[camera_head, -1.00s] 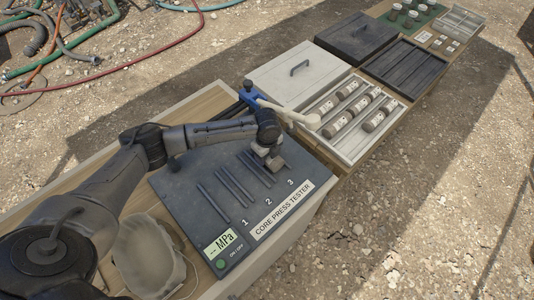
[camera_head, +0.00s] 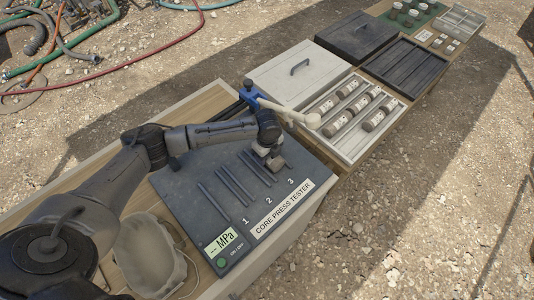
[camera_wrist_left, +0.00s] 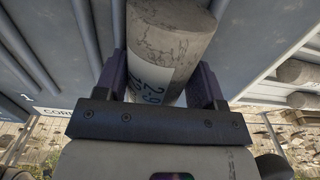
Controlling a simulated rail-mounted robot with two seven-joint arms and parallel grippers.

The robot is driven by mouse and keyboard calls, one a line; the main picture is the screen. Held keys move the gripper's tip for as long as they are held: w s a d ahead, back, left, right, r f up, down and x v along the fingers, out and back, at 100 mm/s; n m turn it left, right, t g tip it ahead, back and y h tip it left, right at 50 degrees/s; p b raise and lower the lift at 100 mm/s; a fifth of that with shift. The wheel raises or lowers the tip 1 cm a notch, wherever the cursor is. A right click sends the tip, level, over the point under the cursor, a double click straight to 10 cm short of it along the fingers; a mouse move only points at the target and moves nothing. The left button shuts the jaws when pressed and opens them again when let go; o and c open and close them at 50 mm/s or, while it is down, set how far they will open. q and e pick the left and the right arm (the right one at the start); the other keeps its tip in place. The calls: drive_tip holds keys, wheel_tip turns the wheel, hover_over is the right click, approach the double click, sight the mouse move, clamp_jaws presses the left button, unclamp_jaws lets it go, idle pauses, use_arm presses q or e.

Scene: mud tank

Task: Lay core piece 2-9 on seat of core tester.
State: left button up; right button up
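Core piece 2-9 (camera_wrist_left: 165,50) is a grey cylinder with a white label. In the left wrist view it lies between the two fingers of my left gripper (camera_wrist_left: 163,88), which touch it on both sides. In the head view my left gripper (camera_head: 270,160) is low over the core press tester (camera_head: 188,178), at the end of the ridges near number 3, and hides the piece. The tester's dark top has raised parallel ridges (camera_head: 236,184) as seats, numbered 1 to 3. I cannot tell whether the piece touches the seat. My right gripper is not in view.
An open tray (camera_head: 345,148) of several labelled cores stands behind the tester, beside a grey lidded box (camera_head: 285,85). A beige basin (camera_head: 150,250) is at the front left.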

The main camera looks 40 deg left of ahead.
use_arm(q)
drive_tip(key=o, duration=0.4)
drive_tip(key=shift+w+f, duration=0.1)
drive_tip(key=shift+f, duration=0.25)
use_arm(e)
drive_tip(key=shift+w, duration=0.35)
use_arm(q)
drive_tip(key=shift+r, duration=0.3)
drive_tip(key=r, duration=0.2)
drive_tip(key=shift+s+a+r+p, duration=0.1)
drive_tip(key=shift+s+r+p, duration=0.2)
drive_tip(key=shift+s+p, duration=0.1)
drive_tip(key=shift+w+r+p, duration=0.2)
drive_tip(key=shift+r+p, duration=0.05)
drive_tip(key=shift+r, duration=1.65)
drive_tip(key=shift+w+r+p, duration=0.2)
drive_tip(key=shift+r, duration=1.7)
drive_tip(key=shift+w+r+p, duration=0.2)
drive_tip(key=shift+r+p, duration=0.05)
drive_tip(key=shift+r, duration=1.65)
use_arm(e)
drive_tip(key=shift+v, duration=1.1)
